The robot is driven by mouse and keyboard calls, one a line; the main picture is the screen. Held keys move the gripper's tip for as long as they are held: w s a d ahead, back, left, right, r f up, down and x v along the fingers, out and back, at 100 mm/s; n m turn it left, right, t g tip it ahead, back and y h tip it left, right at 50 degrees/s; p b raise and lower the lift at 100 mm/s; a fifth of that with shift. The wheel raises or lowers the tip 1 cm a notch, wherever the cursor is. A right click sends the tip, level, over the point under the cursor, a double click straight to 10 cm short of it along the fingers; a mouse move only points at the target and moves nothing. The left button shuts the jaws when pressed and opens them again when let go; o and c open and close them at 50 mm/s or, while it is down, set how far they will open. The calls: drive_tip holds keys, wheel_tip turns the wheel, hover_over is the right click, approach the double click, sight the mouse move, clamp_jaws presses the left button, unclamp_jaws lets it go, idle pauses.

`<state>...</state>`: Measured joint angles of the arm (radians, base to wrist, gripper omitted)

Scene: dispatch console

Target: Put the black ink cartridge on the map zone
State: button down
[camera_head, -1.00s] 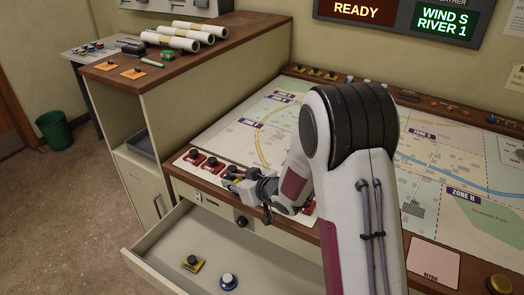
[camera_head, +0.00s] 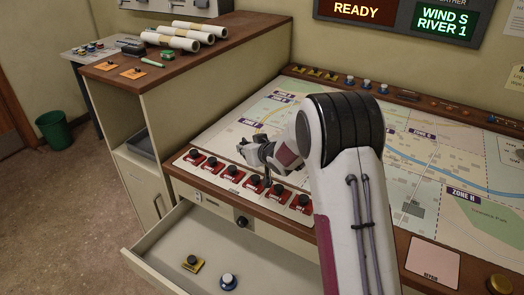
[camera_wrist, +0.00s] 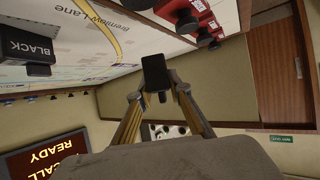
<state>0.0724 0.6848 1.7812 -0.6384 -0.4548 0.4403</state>
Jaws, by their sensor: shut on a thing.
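My gripper (camera_wrist: 160,98) is shut on a small black block (camera_wrist: 154,72), which sticks out past the fingertips. No lettering shows on this block, so I cannot tell from its face whether it is the black ink cartridge. In the head view my gripper (camera_head: 264,160) is over the left front part of the map (camera_head: 240,130), just behind the row of red-based pieces. A black box marked "BLACK" (camera_wrist: 26,46) is at the left of the wrist view, close by the map. I cannot make it out in the head view, where my arm covers part of the map.
Several red-based pieces with black knobs (camera_head: 232,171) line the map's front edge. Rolled papers (camera_head: 188,35) lie on the cabinet at left.

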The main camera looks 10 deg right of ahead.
drive_tip(key=w+d+r+m+h, duration=0.2)
drive_tip(key=w+d+r, duration=0.1)
drive_tip(key=w+d, duration=0.4)
drive_tip(key=w, duration=0.3)
drive_tip(key=shift+w+d+m+h, duration=0.15)
drive_tip(key=shift+w+m+h, duration=0.15)
drive_tip(key=shift+h, duration=0.1)
drive_tip(key=shift+f, duration=3.15)
drive_tip(key=shift+f, duration=1.85)
drive_tip(key=c, duration=1.8)
unclamp_jaws()
drive_tip(key=shift+f, duration=0.15)
drive_tip(key=shift+c, duration=0.2)
drive_tip(key=shift+s+r, duration=0.1)
drive_tip(key=shift+r, duration=0.1)
